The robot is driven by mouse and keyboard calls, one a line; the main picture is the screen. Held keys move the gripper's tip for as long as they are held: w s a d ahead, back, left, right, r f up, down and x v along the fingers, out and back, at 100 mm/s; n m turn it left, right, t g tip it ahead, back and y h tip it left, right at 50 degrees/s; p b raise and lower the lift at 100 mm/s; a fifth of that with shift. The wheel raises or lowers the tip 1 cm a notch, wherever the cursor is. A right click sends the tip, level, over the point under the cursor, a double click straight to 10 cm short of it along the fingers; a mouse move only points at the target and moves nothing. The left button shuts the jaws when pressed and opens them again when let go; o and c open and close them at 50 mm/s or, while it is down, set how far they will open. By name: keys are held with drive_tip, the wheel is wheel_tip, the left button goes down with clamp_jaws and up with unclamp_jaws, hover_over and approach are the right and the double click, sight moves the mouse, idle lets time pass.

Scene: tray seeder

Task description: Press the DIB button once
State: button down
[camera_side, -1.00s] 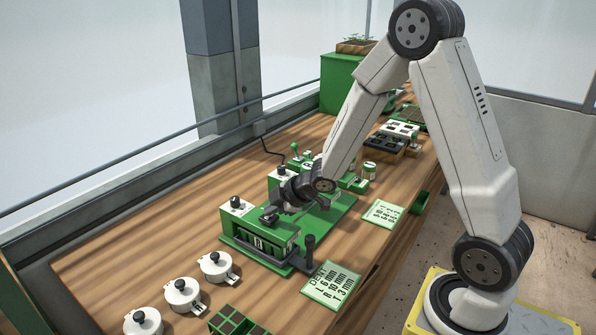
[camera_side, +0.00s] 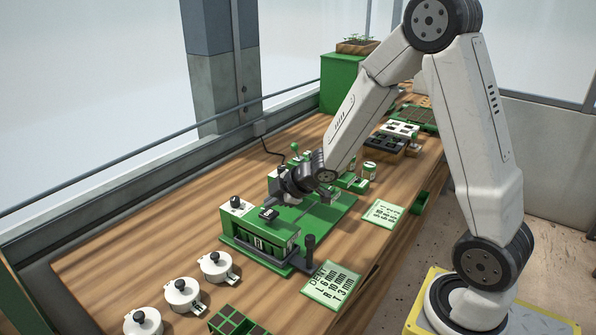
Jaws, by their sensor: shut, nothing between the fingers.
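The green machine (camera_side: 238,247) stands on the wooden bench, with a white plate and dark knob (camera_side: 236,205) on its left end and a black-handled lever (camera_side: 309,246) at its front. A small dark block with pale marks (camera_side: 268,213) sits on its top. I cannot read a DIB label, so I cannot tell which part is the button. My gripper (camera_side: 288,194) is shut and empty, low over the back of the machine, just behind and right of the dark block. Its fingertips are small and partly hidden, and contact cannot be made out.
Several white lidded pots (camera_side: 182,294) stand at the front left. A green compartment box (camera_side: 236,322) is at the front edge. Printed cards (camera_side: 332,285) lie along the right side. Trays (camera_side: 395,140) and a green cabinet (camera_side: 341,84) are farther back. Bare bench lies left of the machine.

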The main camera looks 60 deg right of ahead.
sight(276, 215)
drive_tip(key=shift+r, duration=0.1)
drive_tip(key=shift+r, duration=2.45)
drive_tip(key=shift+s+f+m+h, duration=0.1)
drive_tip(key=shift+s+m+h, duration=0.45)
drive_tip(key=shift+m, duration=0.35)
drive_tip(key=s+a+f+m+g, duration=0.2)
drive_tip(key=s+m+g, duration=0.1)
drive_tip(key=s, duration=0.4)
drive_tip(key=s+a+f+m+g, duration=0.2)
drive_tip(key=s+a+m+g, duration=0.1)
drive_tip(key=s+m, duration=0.3)
drive_tip(key=shift+s+a+f+m+h, duration=0.25)
drive_tip(key=shift+s+f+h, duration=0.2)
drive_tip(key=shift+s, duration=0.8)
